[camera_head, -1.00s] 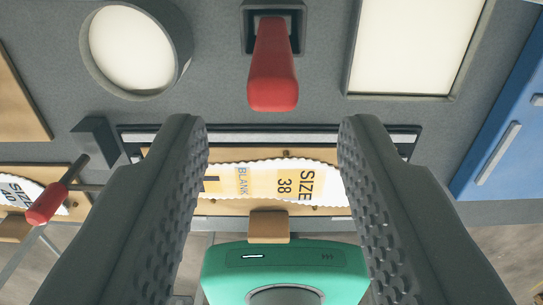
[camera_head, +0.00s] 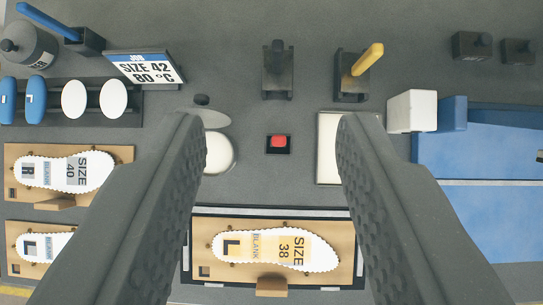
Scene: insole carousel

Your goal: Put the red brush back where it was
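The red brush (camera_head: 278,142) appears as a small red patch in a dark square socket (camera_head: 278,151), between a round white pad and a white square pad. I see it almost end-on from above, and no bristles show. My gripper (camera_head: 274,122) is open, with nothing between its fingers. It is high above the bench. In the picture the red patch lies between the two fingers, well below them and not touching.
A dark upright stand (camera_head: 278,70) and a yellow handle in a dark holder (camera_head: 367,60) stand behind. A board with a size 38 insole (camera_head: 275,249) lies in front. The left finger hides part of the bench.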

